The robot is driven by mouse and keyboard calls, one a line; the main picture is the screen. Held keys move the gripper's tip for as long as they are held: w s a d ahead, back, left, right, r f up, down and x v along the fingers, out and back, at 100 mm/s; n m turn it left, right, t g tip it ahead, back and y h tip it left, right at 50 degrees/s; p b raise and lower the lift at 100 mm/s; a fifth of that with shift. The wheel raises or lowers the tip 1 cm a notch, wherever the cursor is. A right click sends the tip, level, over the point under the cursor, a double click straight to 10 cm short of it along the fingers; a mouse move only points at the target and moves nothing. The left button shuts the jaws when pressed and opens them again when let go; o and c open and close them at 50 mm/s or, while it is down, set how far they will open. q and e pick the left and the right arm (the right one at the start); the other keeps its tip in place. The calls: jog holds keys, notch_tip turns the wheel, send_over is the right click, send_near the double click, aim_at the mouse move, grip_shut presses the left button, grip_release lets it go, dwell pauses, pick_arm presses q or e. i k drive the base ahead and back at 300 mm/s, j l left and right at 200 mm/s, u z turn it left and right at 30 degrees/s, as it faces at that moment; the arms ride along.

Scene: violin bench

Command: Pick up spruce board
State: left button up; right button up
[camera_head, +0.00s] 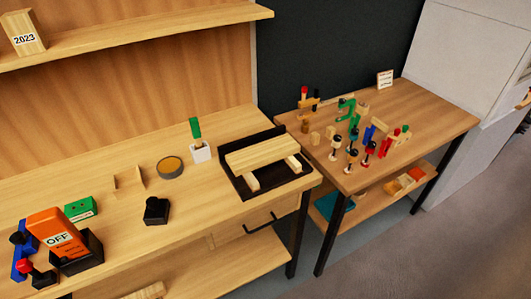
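No single piece is marked as spruce, so I cannot tell which one is the spruce board. A pale wooden block (24,35) labelled "2023" stands on the upper shelf at the far left. A pale flat board (262,152) lies across two small wooden supports in a black tray (241,187) at the right end of the bench. Another pale wooden piece (145,291) shows partly on the lower shelf at the bottom edge. Neither of my grippers is in view.
A black block (156,211), a round tin (170,167) and a white holder (200,152) stand mid-bench. A right-hand table (437,125) carries several clamps and small tools.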

aim_at(241, 162)
jog(key=i+l+u, duration=0.3)
jog(key=l, duration=0.35)
jog(key=i+l+u, duration=0.1)
jog(key=i+l, duration=0.15)
jog(key=l, duration=0.1)
